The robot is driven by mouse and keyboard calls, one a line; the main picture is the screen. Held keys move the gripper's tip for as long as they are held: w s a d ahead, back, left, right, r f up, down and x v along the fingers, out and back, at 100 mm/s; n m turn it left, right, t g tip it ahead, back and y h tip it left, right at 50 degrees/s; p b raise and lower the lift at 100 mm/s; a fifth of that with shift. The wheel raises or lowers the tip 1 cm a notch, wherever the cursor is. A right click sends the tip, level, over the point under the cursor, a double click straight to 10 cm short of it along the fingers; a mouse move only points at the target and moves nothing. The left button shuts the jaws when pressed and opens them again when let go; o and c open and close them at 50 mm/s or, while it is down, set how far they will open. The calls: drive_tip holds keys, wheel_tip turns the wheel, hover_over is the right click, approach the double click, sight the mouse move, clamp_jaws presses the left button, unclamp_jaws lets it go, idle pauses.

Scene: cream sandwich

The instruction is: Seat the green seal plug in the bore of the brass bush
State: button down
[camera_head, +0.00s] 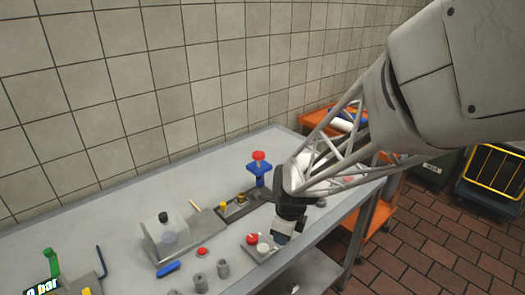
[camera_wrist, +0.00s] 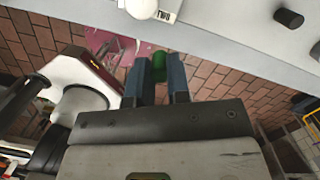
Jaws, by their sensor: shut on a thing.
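The green seal plug (camera_wrist: 158,67) shows in the wrist view between the two finger pads of my gripper (camera_wrist: 155,84), which is shut on it. In the head view my gripper (camera_head: 282,236) hangs over the right front part of the bench, beside a small tray with a red and a white knob. The plug cannot be made out in the head view. A small brass-coloured piece (camera_head: 241,198), which looks like the brass bush, stands on a dark fixture left of and behind my gripper. Its bore is too small to see.
A blue stand with a red top (camera_head: 259,157) rises behind the dark fixture. A grey block with a black knob (camera_head: 167,225) stands to the left. Several grey cylinders (camera_head: 200,283) stand at the front.

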drive_tip(key=w+a+r+m, duration=0.2)
drive_tip(key=w+a+m, duration=0.3)
drive_tip(key=w+a, duration=0.1)
drive_tip(key=shift+a+r+t, duration=0.35)
drive_tip(key=shift+a+t, duration=0.05)
drive_tip(key=shift+a, duration=0.45)
hover_over(240, 197)
drive_tip(key=shift+s+d+f, duration=0.15)
drive_tip(key=shift+f, duration=0.25)
drive_tip(key=shift+s+d+f, duration=0.15)
drive_tip(key=shift+f, duration=0.2)
drive_tip(key=shift+f, duration=1.75)
drive_tip(key=shift+f, duration=0.5)
